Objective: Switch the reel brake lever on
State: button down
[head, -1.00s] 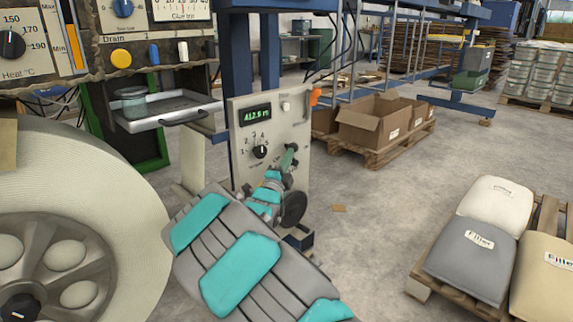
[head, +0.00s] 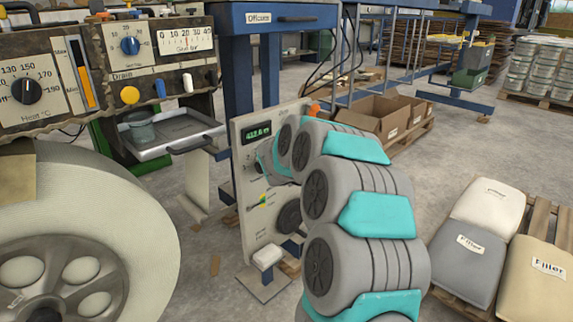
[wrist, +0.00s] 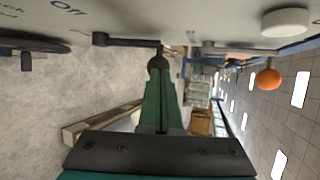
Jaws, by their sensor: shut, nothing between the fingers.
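The beige control panel (head: 246,222) stands left of my arm in the head view, with a green display and a round dark wheel. In the wrist view the panel face (wrist: 200,18) runs along the top, with an "Off" marking at upper left. A black lever (wrist: 128,41) lies along the panel there, with a dark round knob at its right end. My gripper (wrist: 158,75) is shut and empty, its green fingertips right at that knob; I cannot tell whether they touch it. In the head view my arm hides the fingers.
An orange knob (wrist: 269,78) and a white button (wrist: 285,21) stick out to the right of the fingers. A large pale reel (head: 130,215) stands left of the panel. Filler sacks (head: 467,255) lie on a pallet at right, and cardboard boxes (head: 360,120) stand behind my arm.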

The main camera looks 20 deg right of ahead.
jog(key=shift+w+d+p, duration=0.25)
jog(key=shift+d+p, duration=0.05)
jog(key=shift+d, duration=0.35)
jog(key=shift+w+d+p, duration=0.2)
jog(key=shift+d+p, duration=0.15)
jog(key=shift+d, duration=0.25)
jog(key=shift+w+d+p, duration=0.25)
jog(key=shift+d+p, duration=0.05)
jog(key=shift+d, duration=0.35)
jog(key=shift+d, duration=0.1)
jog(key=shift+s, duration=0.1)
jog(key=s+a+r+p, duration=0.1)
jog(key=s+a+r, duration=0.6)
jog(key=s+r, duration=0.1)
jog(key=shift+s+r, duration=0.15)
jog(key=shift+r, duration=0.3)
